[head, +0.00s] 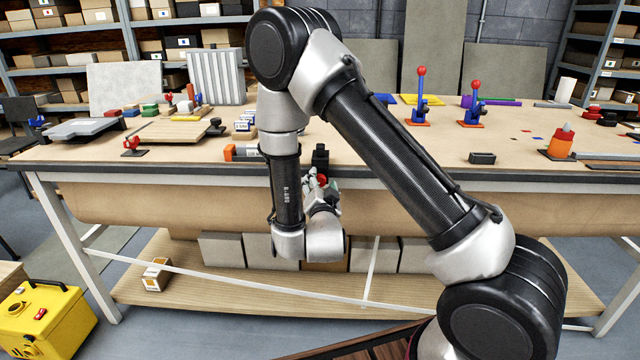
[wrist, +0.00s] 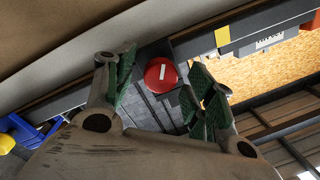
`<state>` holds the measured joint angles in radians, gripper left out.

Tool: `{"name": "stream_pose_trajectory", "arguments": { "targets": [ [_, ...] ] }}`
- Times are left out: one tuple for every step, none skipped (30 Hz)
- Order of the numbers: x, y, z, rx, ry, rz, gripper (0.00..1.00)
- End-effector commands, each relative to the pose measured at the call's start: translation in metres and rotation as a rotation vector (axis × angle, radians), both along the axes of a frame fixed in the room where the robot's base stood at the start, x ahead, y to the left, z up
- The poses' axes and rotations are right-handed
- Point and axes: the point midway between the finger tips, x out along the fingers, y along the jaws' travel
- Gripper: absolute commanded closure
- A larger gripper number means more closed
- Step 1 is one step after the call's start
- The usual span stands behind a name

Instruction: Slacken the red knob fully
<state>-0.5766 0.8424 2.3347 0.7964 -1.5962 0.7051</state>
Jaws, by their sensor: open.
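The red knob (wrist: 160,74) is a round red disc with a white bar mark. In the wrist view it sits between the fingers of my gripper (wrist: 160,85), on a dark block at the table's front edge. The fingers, with green pads, are spread to either side with gaps around the knob. In the head view the red knob (head: 321,179) is a small red spot, partly hidden by my gripper (head: 318,190) below the front edge of the workbench.
The workbench (head: 400,150) carries a wooden board (head: 175,131), blue clamps with red balls (head: 420,100) and an orange bottle (head: 561,143). A yellow case (head: 45,320) stands on the floor at left. Boxes (head: 222,250) line the lower shelf behind my gripper.

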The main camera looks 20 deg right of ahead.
Motion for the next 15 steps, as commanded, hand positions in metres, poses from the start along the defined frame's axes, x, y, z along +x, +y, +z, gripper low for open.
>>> {"name": "stream_pose_trajectory", "arguments": {
  "targets": [
    [0.0054,-0.0014,0.0002,0.002,-0.001,-0.001,0.45],
    [0.0077,-0.0021,0.0003,0.002,-0.001,-0.001,0.45],
    [0.0100,-0.0026,0.0003,0.001,-0.001,-0.001,0.45],
    [0.0112,-0.0029,0.0003,0.000,0.000,0.000,0.45],
    [0.0121,-0.0030,0.0003,-0.001,0.000,0.000,0.45],
    [0.0129,-0.0030,0.0003,-0.001,0.000,0.001,0.45],
    [0.0131,-0.0029,0.0003,-0.001,0.000,0.001,0.45],
    [0.0132,-0.0028,0.0003,-0.001,0.000,0.001,0.45],
    [0.0131,-0.0028,0.0003,-0.001,0.000,0.001,0.45],
    [0.0131,-0.0028,0.0003,-0.001,0.000,0.001,0.45],
    [0.0130,-0.0027,0.0003,-0.001,0.000,0.001,0.45],
    [0.0130,-0.0027,0.0002,-0.001,0.000,0.001,0.45],
    [0.0130,-0.0027,0.0002,-0.001,0.000,0.001,0.51],
    [0.0129,-0.0027,0.0001,-0.001,0.000,0.001,0.56],
    [0.0129,-0.0027,0.0001,-0.001,0.000,0.001,0.64]
  ]
}}
